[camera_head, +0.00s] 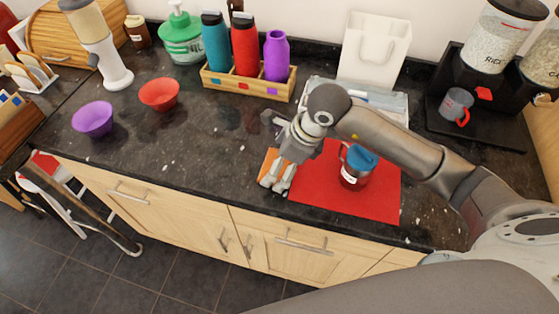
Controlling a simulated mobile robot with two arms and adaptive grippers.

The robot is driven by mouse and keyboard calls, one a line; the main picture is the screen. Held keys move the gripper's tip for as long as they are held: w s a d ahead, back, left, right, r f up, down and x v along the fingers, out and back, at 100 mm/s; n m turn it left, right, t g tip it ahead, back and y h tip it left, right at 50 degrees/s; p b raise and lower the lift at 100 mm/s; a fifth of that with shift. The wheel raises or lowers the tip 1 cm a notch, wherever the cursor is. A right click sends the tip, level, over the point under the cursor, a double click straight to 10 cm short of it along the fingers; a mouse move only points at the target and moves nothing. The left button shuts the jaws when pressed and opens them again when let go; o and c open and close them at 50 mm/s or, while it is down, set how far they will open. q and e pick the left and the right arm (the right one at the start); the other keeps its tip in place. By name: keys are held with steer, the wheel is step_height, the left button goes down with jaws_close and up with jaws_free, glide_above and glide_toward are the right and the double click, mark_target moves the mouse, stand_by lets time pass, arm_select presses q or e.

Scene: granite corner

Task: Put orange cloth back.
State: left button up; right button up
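The orange cloth (269,159) lies on the dark counter, against the left edge of a red mat (335,203). My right gripper (275,185) points down over it and hides much of it. Its two fingers show side by side at the cloth's near part, with a small gap between them. I cannot tell whether they pinch the cloth or only stand over it. My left gripper is not in view.
A wooden holder (247,86) with several bottles, a white bag-shaped holder (374,48), a red bowl (159,94) and a purple bowl (93,118) stand around. The counter left of the cloth is clear.

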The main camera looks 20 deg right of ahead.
steer(key=shift+r, duration=0.15)
steer(key=shift+d+r, duration=0.1)
steer(key=shift+r, duration=0.15)
steer(key=b+v, duration=0.1)
steer(key=v, duration=1)
steer(key=shift+r, duration=0.25)
steer(key=shift+s+r, duration=0.1)
